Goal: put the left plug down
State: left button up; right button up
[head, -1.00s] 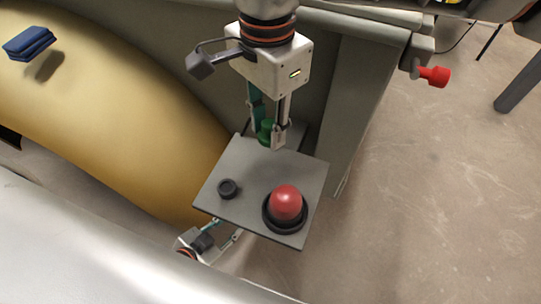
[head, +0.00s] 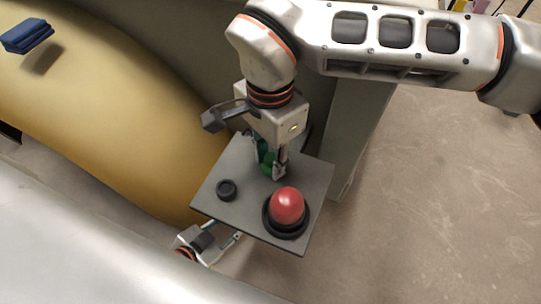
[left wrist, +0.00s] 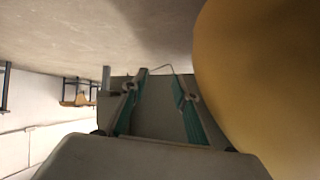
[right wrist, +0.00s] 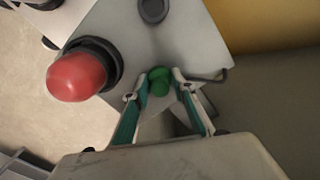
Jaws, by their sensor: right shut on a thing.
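A green plug (head: 268,166) is between the fingertips of my right gripper (head: 270,170), which is shut on it. It also shows in the right wrist view (right wrist: 160,82), low over the grey plate (head: 238,220). Whether it touches the plate I cannot tell. A red dome-shaped plug (head: 287,205) sits in a black ring at the plate's near right corner, and it shows in the right wrist view (right wrist: 75,78). My left gripper (head: 236,238) is below the plate's near left edge. In the left wrist view (left wrist: 160,90) its fingers stand apart, empty.
A small black ring (head: 227,189) is on the plate's left side. A large yellow curved body (head: 120,110) is at left, with a blue block (head: 27,36) on it. A grey-green wall (head: 355,125) stands behind the plate. Bare floor (head: 430,190) lies at right.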

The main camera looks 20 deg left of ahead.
aim_at(271, 156)
jog(key=shift+f, duration=0.1)
jog(key=o, duration=0.9)
notch_tip(271, 156, up, 5)
jog(key=shift+r+p, duration=0.1)
jog(key=shift+p, duration=0.4)
notch_tip(271, 156, up, 6)
jog(key=shift+f+p, duration=0.1)
jog(key=shift+p, duration=0.35)
pick_arm(q)
jog(key=shift+s+a+f, duration=0.15)
jog(key=shift+s+a, duration=0.15)
jog(key=shift+s, duration=0.15)
pick_arm(e)
jog(key=shift+r, duration=0.6)
pick_arm(q)
jog(key=shift+w, duration=0.25)
